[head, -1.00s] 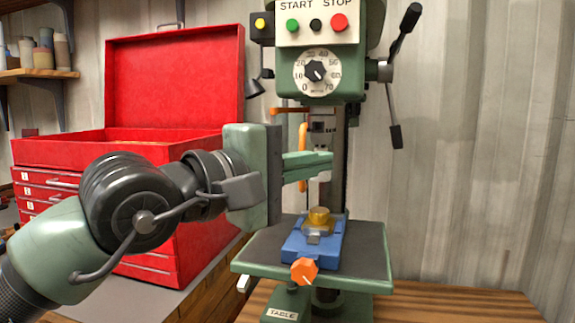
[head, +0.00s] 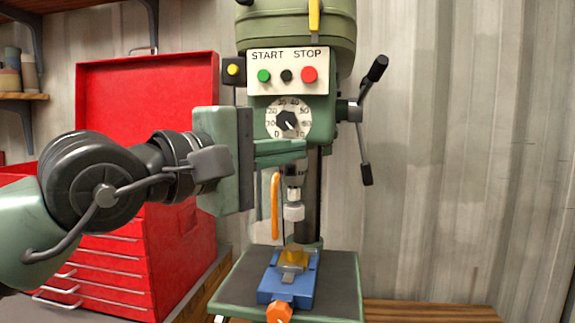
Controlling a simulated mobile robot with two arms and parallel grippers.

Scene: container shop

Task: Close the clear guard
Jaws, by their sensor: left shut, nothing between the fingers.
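The green drill press (head: 300,30) stands in front of me. An orange upright handle (head: 275,205) hangs beside its chuck (head: 294,175). A pale, whitish piece (head: 293,212) shows under the chuck. The clear guard's panel is hard to make out; I cannot tell its exact position. My left gripper (head: 304,150) is shut and empty. Its fingers point right, in front of the lower drill head, above the orange handle and apart from it in the picture. They hide the top of the chuck area. My right gripper is not in view.
A blue vise (head: 288,291) with an orange knob (head: 279,312) and a yellowish piece (head: 294,257) sits on the press table (head: 337,282). A red tool chest (head: 148,95) stands at left behind my arm. Lever handles (head: 364,150) stick out at right.

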